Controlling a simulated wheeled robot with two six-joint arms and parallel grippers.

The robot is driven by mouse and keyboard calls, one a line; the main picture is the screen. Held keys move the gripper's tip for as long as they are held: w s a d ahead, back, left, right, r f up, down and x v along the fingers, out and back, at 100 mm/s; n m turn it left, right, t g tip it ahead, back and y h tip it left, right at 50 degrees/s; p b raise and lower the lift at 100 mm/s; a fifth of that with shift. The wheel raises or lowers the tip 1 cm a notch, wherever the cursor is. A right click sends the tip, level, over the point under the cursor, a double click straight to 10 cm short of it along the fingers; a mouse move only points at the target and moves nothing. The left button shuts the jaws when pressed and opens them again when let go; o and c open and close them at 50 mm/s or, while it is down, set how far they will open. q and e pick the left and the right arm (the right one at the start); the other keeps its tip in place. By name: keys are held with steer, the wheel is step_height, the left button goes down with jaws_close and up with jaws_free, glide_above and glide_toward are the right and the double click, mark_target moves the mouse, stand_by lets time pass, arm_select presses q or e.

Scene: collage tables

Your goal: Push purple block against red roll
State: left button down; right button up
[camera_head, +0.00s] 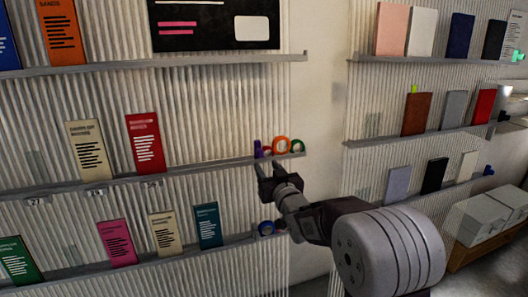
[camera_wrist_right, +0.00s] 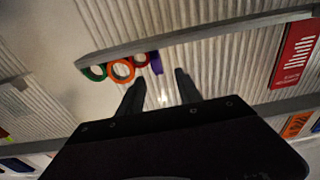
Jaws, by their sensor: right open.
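A small upright purple block (camera_head: 258,149) stands on the middle shelf near its right end. A red roll (camera_head: 267,150) is just right of it, partly hidden; I cannot tell whether they touch. In the right wrist view the purple block (camera_wrist_right: 157,62) is beside the red roll (camera_wrist_right: 141,58). My right gripper (camera_head: 270,170) is open and empty, just below and in front of the shelf edge. In the wrist view its fingers (camera_wrist_right: 160,78) point at the shelf, with the purple block between and beyond the tips. My left gripper is not in view.
An orange roll (camera_head: 281,145) and a green roll (camera_head: 297,147) stand right of the red roll. A red booklet (camera_head: 145,142) is further left on that shelf. A lower shelf holds a blue roll (camera_head: 266,227). Shelf room left of the purple block is clear.

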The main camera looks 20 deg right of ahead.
mark_target(261, 154)
steer(key=w+p, duration=0.1)
steer(key=w, duration=0.1)
steer(key=w+d+p, duration=0.1)
steer(key=w, duration=0.1)
steer(key=shift+w+d+r, duration=0.1)
steer(key=shift+w+d, duration=0.05)
steer(key=shift+w, duration=0.05)
steer(key=w, duration=0.2)
steer(key=w+a+p, duration=0.1)
steer(key=w, duration=0.1)
steer(key=shift+w, duration=0.3)
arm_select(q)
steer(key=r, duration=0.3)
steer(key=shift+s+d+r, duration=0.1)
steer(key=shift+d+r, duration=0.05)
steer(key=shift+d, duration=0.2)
arm_select(e)
steer(key=shift+s+d, duration=0.1)
steer(key=shift+d, duration=0.1)
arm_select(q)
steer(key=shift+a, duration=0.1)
arm_select(e)
steer(key=shift+a, duration=0.1)
jaws_close()
